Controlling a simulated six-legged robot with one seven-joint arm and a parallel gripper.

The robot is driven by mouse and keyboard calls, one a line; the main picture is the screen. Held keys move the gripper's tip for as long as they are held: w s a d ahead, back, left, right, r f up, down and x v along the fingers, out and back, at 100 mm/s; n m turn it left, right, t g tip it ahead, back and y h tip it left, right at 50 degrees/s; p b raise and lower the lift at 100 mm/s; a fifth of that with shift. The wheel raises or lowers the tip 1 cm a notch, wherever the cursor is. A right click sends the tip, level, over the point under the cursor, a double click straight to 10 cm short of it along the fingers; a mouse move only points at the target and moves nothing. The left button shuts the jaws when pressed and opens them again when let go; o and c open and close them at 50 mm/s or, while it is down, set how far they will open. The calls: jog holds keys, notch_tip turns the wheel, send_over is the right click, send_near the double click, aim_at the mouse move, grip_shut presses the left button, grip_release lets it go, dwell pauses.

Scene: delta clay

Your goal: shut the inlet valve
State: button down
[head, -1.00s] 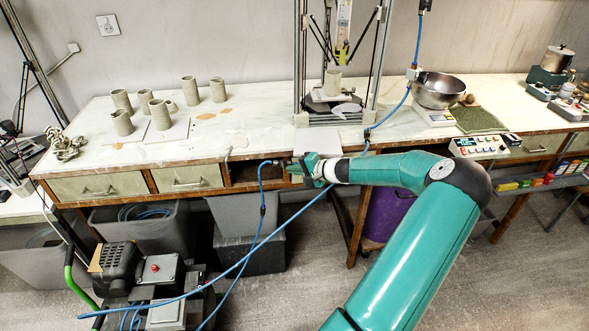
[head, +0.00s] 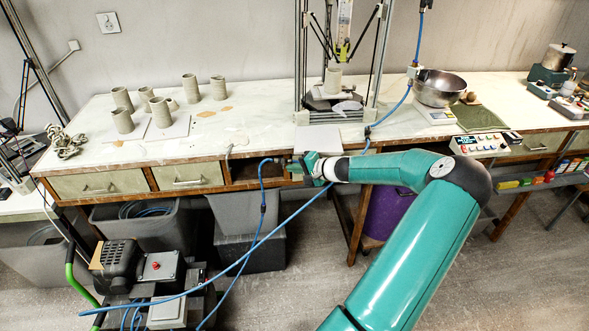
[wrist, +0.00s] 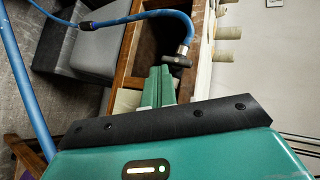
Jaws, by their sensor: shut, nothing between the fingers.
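The inlet valve shows in the wrist view as a small dark fitting with a bar-like handle (wrist: 176,61) at the metal end of a blue hose (wrist: 150,16). It sits at the wooden front edge of the bench. In the head view the hose end (head: 267,161) is just left of my gripper (head: 297,166), and the valve there is too small to make out clearly. My green gripper fingers (wrist: 159,84) are shut with nothing between them. Their tips are close to the handle; I cannot tell whether they touch it. The handle's exact angle is unclear.
The bench (head: 250,120) carries several clay cylinders (head: 160,112) at left and a framed printer (head: 333,85) in the middle. A metal bowl (head: 440,88) stands at right. A blue hose (head: 262,255) crosses in front, above a compressor (head: 120,270). Grey bins (head: 245,225) stand below.

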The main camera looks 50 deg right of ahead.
jog(key=shift+w+a+r, duration=0.5)
jog(key=shift+w+a, duration=0.05)
jog(key=shift+w, duration=0.1)
jog(key=f+v, duration=0.1)
jog(key=v, duration=1.3)
jog(key=shift+s+d, duration=0.35)
jog(key=shift+s, duration=0.05)
jog(key=shift+r, duration=0.15)
jog(key=w+a+r+n+g+y, duration=0.15)
jog(key=w+a+n+g, duration=0.3)
jog(key=a, duration=0.85)
jog(key=w+a+r+n+g+y, duration=0.1)
jog(key=w+a+r+n+g, duration=0.4)
jog(key=a, duration=0.9)
jog(key=s+a+r+n+t+h, duration=0.1)
jog(key=s+a+r+n, duration=0.2)
jog(key=a, duration=0.9)
jog(key=s+a+r+n+h, duration=0.2)
jog(key=s+a+r+n, duration=0.2)
jog(key=s+a+r, duration=0.4)
jog(key=s+a, duration=0.1)
jog(key=a, duration=0.3)
jog(key=shift+r+t, duration=0.2)
jog(key=shift+t, duration=0.15)
jog(key=shift+s+d+h, duration=0.15)
jog(key=shift+h, duration=0.1)
